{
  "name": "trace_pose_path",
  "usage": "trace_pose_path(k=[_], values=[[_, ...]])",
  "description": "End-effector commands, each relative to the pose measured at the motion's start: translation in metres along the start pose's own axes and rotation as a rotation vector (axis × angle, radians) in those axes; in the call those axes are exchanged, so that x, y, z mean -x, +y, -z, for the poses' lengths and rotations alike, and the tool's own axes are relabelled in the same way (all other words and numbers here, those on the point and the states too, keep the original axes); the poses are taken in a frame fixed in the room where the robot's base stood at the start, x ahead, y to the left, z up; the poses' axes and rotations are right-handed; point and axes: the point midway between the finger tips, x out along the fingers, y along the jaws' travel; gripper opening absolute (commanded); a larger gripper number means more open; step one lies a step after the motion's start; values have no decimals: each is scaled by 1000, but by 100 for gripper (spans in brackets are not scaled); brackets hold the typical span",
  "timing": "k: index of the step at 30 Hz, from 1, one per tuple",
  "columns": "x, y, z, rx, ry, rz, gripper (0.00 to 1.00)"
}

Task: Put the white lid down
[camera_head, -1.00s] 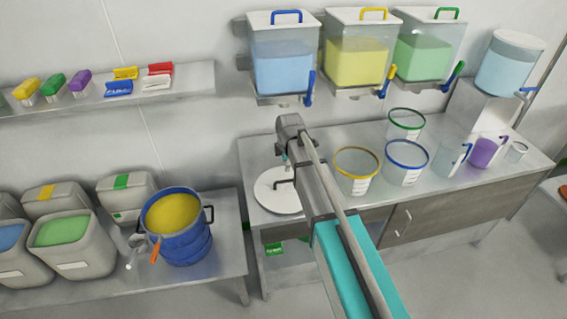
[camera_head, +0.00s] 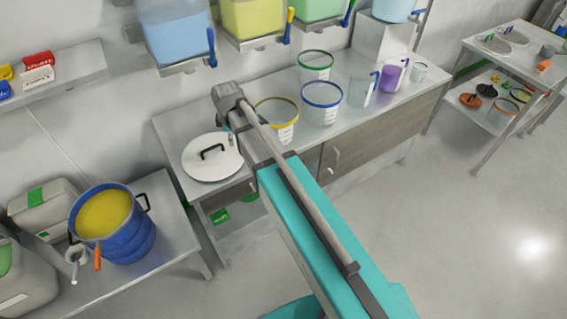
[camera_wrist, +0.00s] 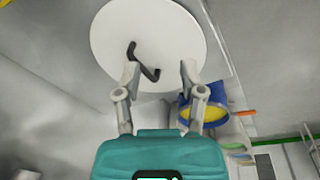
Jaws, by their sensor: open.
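The white lid (camera_head: 200,168) lies flat on the left end of the steel counter (camera_head: 172,128), its black handle (camera_head: 211,151) upward. In the wrist view the round lid (camera_wrist: 172,28) and its bent handle (camera_wrist: 149,66) show beyond my fingers. My gripper (camera_wrist: 160,72) is open with nothing between its fingertips. The left fingertip overlaps the handle in the picture; I cannot tell the gap in depth. In the head view my gripper is mostly hidden by my arm, at the lid's right edge.
A blue pot of yellow material (camera_head: 128,240) stands on the lower left table. A yellow-rimmed bucket (camera_head: 277,118) and a blue-rimmed bucket (camera_head: 320,103) stand right of the lid. Filled dispensers (camera_head: 178,36) hang above. Open floor lies at right.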

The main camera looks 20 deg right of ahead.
Motion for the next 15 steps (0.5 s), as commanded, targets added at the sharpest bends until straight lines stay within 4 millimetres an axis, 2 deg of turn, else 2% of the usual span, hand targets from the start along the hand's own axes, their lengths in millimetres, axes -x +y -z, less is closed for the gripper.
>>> trace_pose_path(k=[1, 3, 15], values=[[2, -12, -19, -90, -7, 8, 52], [4, -22, -38, -218, -17, 18, 52], [17, -86, -136, -941, -89, 56, 52]])
